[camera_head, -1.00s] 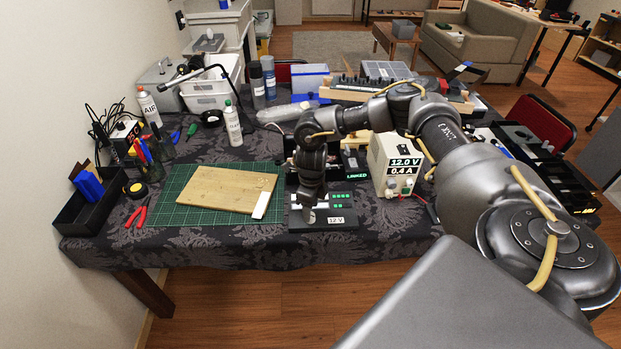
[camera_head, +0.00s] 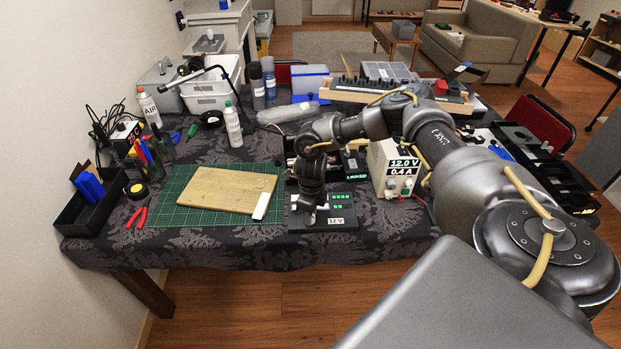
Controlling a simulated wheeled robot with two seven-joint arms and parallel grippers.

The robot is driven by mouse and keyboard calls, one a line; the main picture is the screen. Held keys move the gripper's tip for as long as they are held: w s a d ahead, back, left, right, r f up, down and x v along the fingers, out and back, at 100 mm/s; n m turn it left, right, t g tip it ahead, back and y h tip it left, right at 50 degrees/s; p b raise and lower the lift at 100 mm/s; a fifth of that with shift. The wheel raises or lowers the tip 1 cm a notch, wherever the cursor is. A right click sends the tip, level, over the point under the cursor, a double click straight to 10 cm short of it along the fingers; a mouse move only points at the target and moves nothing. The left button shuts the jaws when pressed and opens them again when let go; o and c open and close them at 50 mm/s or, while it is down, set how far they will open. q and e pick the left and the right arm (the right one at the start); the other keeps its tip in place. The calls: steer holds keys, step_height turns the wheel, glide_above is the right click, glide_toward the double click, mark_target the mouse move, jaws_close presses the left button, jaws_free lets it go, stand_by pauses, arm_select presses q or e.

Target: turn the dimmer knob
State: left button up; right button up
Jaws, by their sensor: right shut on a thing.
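The small dark panel (camera_head: 345,214) with a "12 V" label and lit green segments lies flat at the table's front edge. My right gripper (camera_head: 309,220) points down over the panel's left part. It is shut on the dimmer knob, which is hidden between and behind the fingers. The arm comes in from the right and covers part of the panel's back. My left gripper is not in view.
A white power supply (camera_head: 390,168) reading 12.0 V and 0.4 A stands right of the panel. A green cutting mat (camera_head: 190,214) with a wooden board (camera_head: 226,189) and a white strip (camera_head: 261,206) lies to the left. Bottles and bins stand behind.

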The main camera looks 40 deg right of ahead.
steer(key=shift+m, duration=0.4)
steer(key=m+p, duration=0.2)
steer(key=m, duration=0.2)
steer(key=shift+r+m, duration=0.1)
steer(key=shift+m, duration=0.2)
steer(key=m+p, duration=0.2)
steer(key=m, duration=0.2)
steer(key=shift+m, duration=0.3)
steer(key=m+p, duration=0.3)
steer(key=m, duration=0.2)
steer(key=shift+m+t+p, duration=0.3)
steer(key=shift+m+p, duration=1.05)
steer(key=shift+m, duration=1.05)
steer(key=o, duration=1)
